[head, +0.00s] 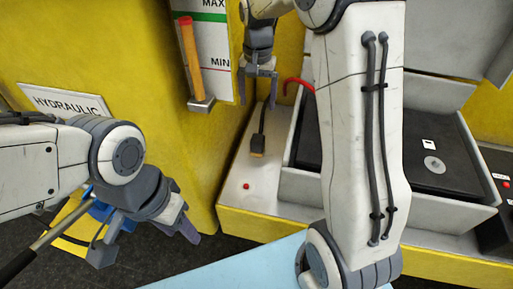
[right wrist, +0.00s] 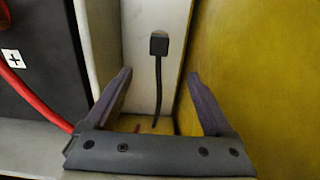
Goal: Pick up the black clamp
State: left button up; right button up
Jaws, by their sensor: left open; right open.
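The black clamp (head: 257,152) looks like a small dark block on the end of a black cable, lying on the pale ledge left of the grey box. In the right wrist view the clamp (right wrist: 159,44) is beyond the fingertips, near the top middle. Its cable (right wrist: 158,95) runs down between the fingers. My right gripper (head: 258,92) is open, pointing down above the ledge, behind the clamp in the head view; its two fingers (right wrist: 158,80) show apart and nothing is gripped. My left gripper (head: 145,240) is open at the lower left, away from the clamp.
A grey open box (head: 345,200) with a black battery-like block (head: 430,155) stands right of the clamp. A red cable (right wrist: 35,100) curves beside it. A yellow wall (right wrist: 260,70) borders the ledge closely on the other side. A light blue surface (head: 235,268) lies in front.

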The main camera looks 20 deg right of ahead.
jog(key=b, duration=0.7)
send_over(258, 138)
jog(key=f, duration=0.7)
jog(key=shift+w+f, duration=0.2)
jog(key=shift+f, duration=0.35)
notch_tip(258, 138, down, 5)
jog(key=shift+r+p, duration=0.1)
jog(key=shift+p, duration=0.55)
jog(key=f+p, duration=0.2)
jog(key=f, duration=0.2)
jog(key=shift+s+f, duration=0.15)
jog(key=shift+s, duration=0.05)
jog(key=shift+w+f, duration=0.1)
jog(key=shift+f, duration=0.35)
grip_shut()
